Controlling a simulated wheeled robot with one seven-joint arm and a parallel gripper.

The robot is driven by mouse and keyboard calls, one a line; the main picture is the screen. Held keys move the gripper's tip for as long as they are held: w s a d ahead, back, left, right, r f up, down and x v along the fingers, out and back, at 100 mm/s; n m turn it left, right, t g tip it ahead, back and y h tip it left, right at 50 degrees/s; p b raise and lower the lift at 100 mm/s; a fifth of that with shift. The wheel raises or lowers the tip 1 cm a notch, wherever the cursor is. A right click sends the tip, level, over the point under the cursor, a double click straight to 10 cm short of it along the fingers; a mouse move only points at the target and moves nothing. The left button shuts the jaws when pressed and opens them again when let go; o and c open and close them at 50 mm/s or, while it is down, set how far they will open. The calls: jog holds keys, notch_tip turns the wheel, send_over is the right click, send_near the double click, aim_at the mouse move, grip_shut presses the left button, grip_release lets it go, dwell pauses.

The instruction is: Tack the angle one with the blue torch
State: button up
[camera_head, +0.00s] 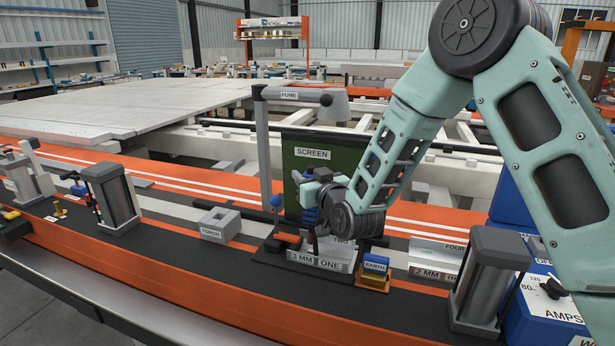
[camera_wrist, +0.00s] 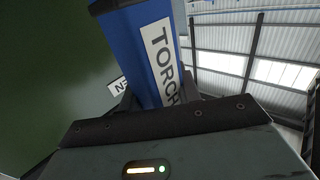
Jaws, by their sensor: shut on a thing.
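The blue torch (camera_wrist: 150,62), labelled TORCH, stands between the fingers of my gripper (camera_wrist: 160,100) in the wrist view. My gripper (camera_head: 322,203) is shut on it. In the head view it is just above angle one (camera_head: 322,262), a light grey piece labelled 3 MM and ONE on a dark plate. The grey TORCH holder (camera_head: 212,232) to the left has an empty opening.
The green SCREEN (camera_head: 300,160) stands close behind my gripper, and the FUME arm (camera_head: 290,95) hangs overhead. The blue EARTH block (camera_head: 375,265) sits right of angle one.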

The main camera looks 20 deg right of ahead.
jog(key=s+d+b, duration=0.3)
jog(key=s+d, duration=0.2)
jog(key=d, duration=0.2)
jog(key=shift+s+d+f, duration=0.15)
jog(key=shift+f, duration=0.2)
dwell(1.6)
jog(key=shift+f+b, duration=0.25)
jog(key=shift+b, duration=0.05)
jog(key=shift+f+b, duration=0.6)
jog(key=shift+b, duration=0.1)
jog(key=shift+r, duration=0.15)
dwell(0.7)
notch_tip(320, 180, up, 2)
jog(key=shift+r+p, duration=0.1)
jog(key=shift+p, duration=0.65)
dwell(0.4)
